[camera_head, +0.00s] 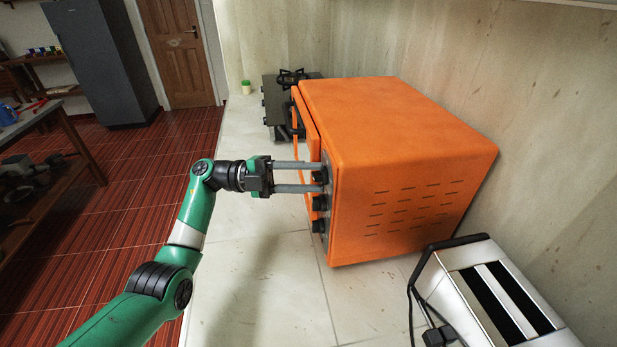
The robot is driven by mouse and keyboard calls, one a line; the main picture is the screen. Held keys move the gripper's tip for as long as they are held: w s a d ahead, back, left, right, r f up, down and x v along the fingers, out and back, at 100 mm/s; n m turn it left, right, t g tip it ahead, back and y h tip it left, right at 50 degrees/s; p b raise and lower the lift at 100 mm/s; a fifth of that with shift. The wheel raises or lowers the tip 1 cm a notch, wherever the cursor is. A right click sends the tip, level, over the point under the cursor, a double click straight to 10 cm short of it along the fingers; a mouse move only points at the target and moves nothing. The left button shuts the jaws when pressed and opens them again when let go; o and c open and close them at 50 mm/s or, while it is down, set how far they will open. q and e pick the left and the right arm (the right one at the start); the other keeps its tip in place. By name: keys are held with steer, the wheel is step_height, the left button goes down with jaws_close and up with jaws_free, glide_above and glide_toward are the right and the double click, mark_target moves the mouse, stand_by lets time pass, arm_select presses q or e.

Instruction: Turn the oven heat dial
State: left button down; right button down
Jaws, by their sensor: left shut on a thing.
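The orange oven (400,160) stands on the counter, its front facing left. Three black dials run down its front panel: a top dial (321,174), a middle dial (319,202) and a bottom dial (318,226). My left gripper (319,176) reaches in from the left with its two grey fingers level, one above the other. It is shut on the top dial, with the fingertips partly hiding it. The dial markings are too small to read. My right gripper is not in view.
A white and black toaster (485,290) with a cord stands at the near right. A stove (275,100) and a small green-lidded jar (246,87) are beyond the oven. The counter (265,290) in front of the oven is clear.

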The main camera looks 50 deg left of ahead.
arm_select(q)
steer(key=shift+c, duration=2.2)
jaws_free()
steer(key=v, duration=1.1)
steer(key=shift+s+a, duration=0.2)
steer(key=shift+a, duration=0.05)
steer(key=shift+w+p, duration=0.1)
steer(key=shift+p, duration=0.2)
